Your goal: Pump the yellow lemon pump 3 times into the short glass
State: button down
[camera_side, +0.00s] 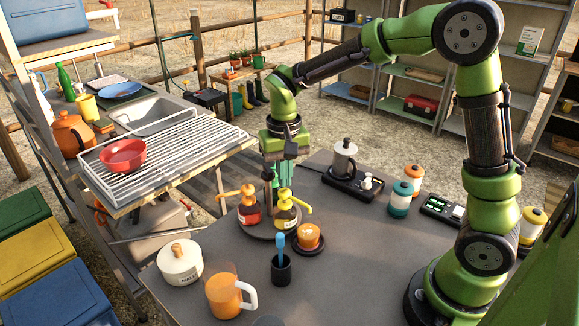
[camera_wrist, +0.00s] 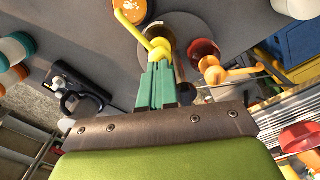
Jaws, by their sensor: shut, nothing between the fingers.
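The yellow lemon pump (camera_side: 287,214) stands on a round dark tray (camera_side: 262,231), its spout pointing right in the side view; its yellow head (camera_wrist: 158,50) shows in the wrist view. My gripper (camera_side: 279,196) is shut, with its green fingertips right above the pump head. I cannot tell whether they touch it. A short glass with orange contents (camera_side: 309,236) stands on a dark coaster (camera_side: 309,250) to the right of the pump; it also shows at the top of the wrist view (camera_wrist: 138,8). The spout end is over or close to the glass.
A red pump bottle with an orange head (camera_side: 248,208) shares the tray. In front stand a dark cup with a blue utensil (camera_side: 281,268), an orange mug (camera_side: 225,292) and a lidded white jar (camera_side: 180,262). A moka pot (camera_side: 344,158) stands behind on the right.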

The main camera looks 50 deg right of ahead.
jog(key=shift+f, duration=1.45)
jog(key=shift+r, duration=1.5)
jog(key=shift+f, duration=0.15)
jog(key=shift+f, duration=1.35)
jog(key=shift+r, duration=1.45)
